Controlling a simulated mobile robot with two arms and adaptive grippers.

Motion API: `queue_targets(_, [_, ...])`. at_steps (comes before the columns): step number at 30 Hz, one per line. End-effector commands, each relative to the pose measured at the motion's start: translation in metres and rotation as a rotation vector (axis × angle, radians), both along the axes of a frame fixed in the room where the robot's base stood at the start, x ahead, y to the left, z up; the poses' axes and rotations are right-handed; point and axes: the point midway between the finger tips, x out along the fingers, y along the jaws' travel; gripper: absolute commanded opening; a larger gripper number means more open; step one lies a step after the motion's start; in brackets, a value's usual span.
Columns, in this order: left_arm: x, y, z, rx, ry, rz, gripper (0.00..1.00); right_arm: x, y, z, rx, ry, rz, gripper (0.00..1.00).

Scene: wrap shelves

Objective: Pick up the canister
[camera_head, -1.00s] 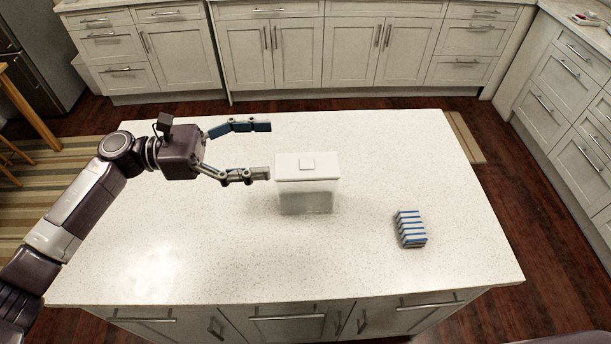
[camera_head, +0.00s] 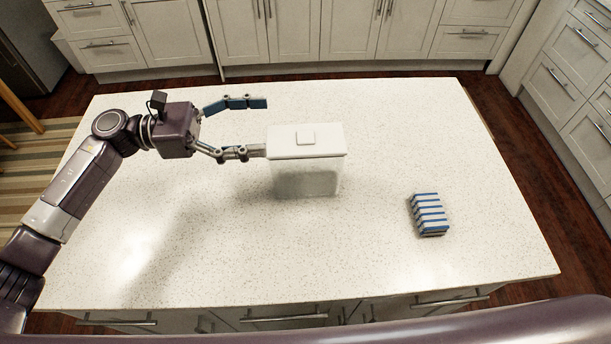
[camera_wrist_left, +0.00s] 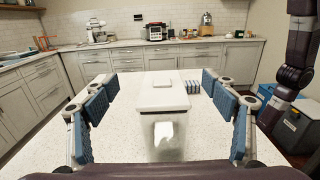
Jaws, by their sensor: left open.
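The far finger is behind the canister's line. My right gripper is not in view.
A blue-and-white striped stack (camera_head: 428,215) stands on the island counter (camera_head: 200,250), right of the canister. The counter is otherwise clear. White cabinets (camera_head: 290,40) line the back and right, across a dark wooden floor.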

Motion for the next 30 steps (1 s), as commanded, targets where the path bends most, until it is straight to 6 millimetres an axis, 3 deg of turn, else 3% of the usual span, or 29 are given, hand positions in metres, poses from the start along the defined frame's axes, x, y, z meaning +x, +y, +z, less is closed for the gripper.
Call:
queue_targets(1, [0.000,0.000,-0.023,0.000,0.001,0.000,0.78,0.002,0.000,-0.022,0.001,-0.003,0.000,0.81])
queue_targets(6, [0.000,0.000,-0.066,0.000,0.001,0.000,0.78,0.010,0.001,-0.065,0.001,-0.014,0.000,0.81])
queue_targets(15, [0.000,0.000,-0.115,0.000,0.000,0.000,0.78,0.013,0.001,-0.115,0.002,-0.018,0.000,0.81])
queue_targets(22, [0.000,-0.004,-0.122,-0.001,0.000,-0.001,0.78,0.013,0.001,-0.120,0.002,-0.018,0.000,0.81])
queue_targets(30, [-0.001,-0.030,-0.122,-0.001,0.001,0.000,0.78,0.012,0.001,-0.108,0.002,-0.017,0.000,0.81])
